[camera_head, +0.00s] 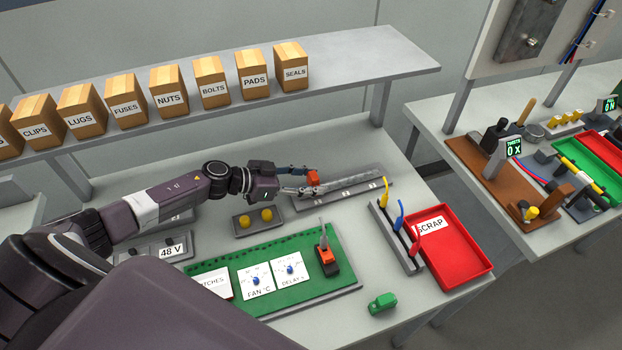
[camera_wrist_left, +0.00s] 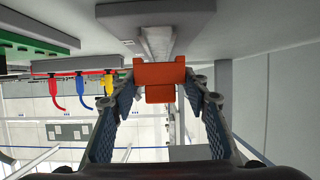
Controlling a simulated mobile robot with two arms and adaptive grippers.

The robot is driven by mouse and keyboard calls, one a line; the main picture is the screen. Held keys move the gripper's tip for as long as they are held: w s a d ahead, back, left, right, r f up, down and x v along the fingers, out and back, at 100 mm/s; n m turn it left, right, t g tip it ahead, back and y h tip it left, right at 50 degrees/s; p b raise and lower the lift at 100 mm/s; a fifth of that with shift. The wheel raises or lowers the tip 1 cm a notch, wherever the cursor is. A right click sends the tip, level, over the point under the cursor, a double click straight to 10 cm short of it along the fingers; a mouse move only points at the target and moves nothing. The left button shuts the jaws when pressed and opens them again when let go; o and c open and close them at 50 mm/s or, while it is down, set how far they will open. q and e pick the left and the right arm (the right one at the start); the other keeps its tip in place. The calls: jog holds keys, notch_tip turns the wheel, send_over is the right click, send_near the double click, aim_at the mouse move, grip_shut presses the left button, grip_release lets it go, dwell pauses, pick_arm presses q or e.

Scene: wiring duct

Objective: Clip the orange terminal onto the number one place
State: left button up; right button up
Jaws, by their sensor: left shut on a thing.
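The orange terminal (camera_head: 313,177) is held between the fingertips of my left gripper (camera_head: 305,181), at the left part of the metal rail (camera_head: 352,181). In the left wrist view the terminal (camera_wrist_left: 160,73) sits squarely between both fingers of the gripper (camera_wrist_left: 162,90), and the rail (camera_wrist_left: 156,42) runs away behind it. I cannot tell whether the terminal touches the rail. The rail's grey base (camera_head: 386,182) has small pale labels along its front, too small to read. The gripper partly covers the rail's left end. My right gripper is not in view.
A green board (camera_head: 300,293) with dials and an orange-black device (camera_head: 327,257) lies in front. A green block (camera_head: 382,302) lies at the front.

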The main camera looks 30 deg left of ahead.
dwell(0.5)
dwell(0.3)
pick_arm(q)
jog(key=shift+p, duration=0.85)
dwell(0.9)
jog(key=shift+s+f+b, duration=0.1)
jog(key=shift+f+b, duration=0.55)
jog(key=shift+f, duration=0.35)
jog(key=o, duration=1)
